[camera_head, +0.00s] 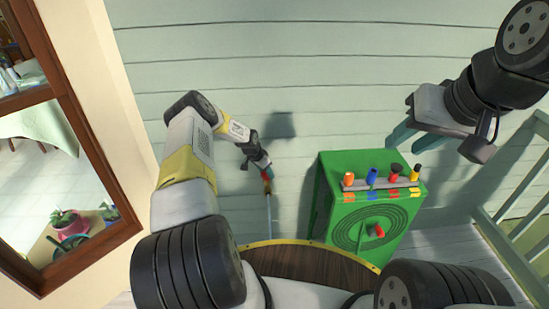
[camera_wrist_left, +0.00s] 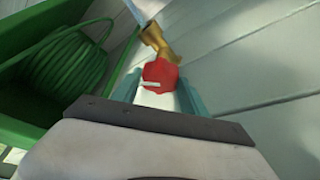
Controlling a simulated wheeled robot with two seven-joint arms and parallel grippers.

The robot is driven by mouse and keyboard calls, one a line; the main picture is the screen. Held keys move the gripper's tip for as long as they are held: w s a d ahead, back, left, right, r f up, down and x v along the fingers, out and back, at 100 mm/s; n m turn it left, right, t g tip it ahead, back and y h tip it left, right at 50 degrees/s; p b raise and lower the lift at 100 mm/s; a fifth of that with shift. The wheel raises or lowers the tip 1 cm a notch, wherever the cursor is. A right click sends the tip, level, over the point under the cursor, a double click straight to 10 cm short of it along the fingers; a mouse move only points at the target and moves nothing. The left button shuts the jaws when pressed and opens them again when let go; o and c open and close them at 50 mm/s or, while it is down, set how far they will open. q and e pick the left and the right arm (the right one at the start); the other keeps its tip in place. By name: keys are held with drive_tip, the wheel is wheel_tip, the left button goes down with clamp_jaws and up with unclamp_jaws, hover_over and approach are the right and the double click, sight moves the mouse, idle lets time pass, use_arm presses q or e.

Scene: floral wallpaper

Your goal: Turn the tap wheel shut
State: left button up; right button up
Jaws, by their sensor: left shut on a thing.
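The tap wheel is red and shows in the left wrist view (camera_wrist_left: 160,74), with the brass tap body (camera_wrist_left: 157,40) just beyond it. My left gripper (camera_wrist_left: 158,92) is shut on the wheel, with one teal finger on each side. In the head view the left gripper (camera_head: 265,168) is small and far off at the wall, and the tap is mostly hidden by it. A thin pale pipe (camera_head: 269,210) runs down below it. My right gripper (camera_head: 412,138) is at the upper right, empty, its two teal fingers apart, far from the tap.
A green box (camera_head: 325,225) stands right of the tap, with colored nozzles (camera_head: 371,176) on top and a coiled green hose (camera_wrist_left: 68,55) in it. A wooden barrel-like top (camera_head: 310,264) is in front. A green railing (camera_head: 510,255) stands at right, a window (camera_head: 45,150) at left.

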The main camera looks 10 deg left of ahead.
use_arm(q)
drive_tip(key=shift+w+a+m, duration=0.1)
drive_tip(key=shift+m, duration=0.8)
drive_tip(key=shift+h, duration=0.3)
drive_tip(key=shift+g, duration=0.3)
drive_tip(key=o, duration=1.1)
drive_tip(key=v, duration=0.7)
drive_tip(key=shift+r, duration=0.35)
drive_tip(key=shift+o, duration=0.4)
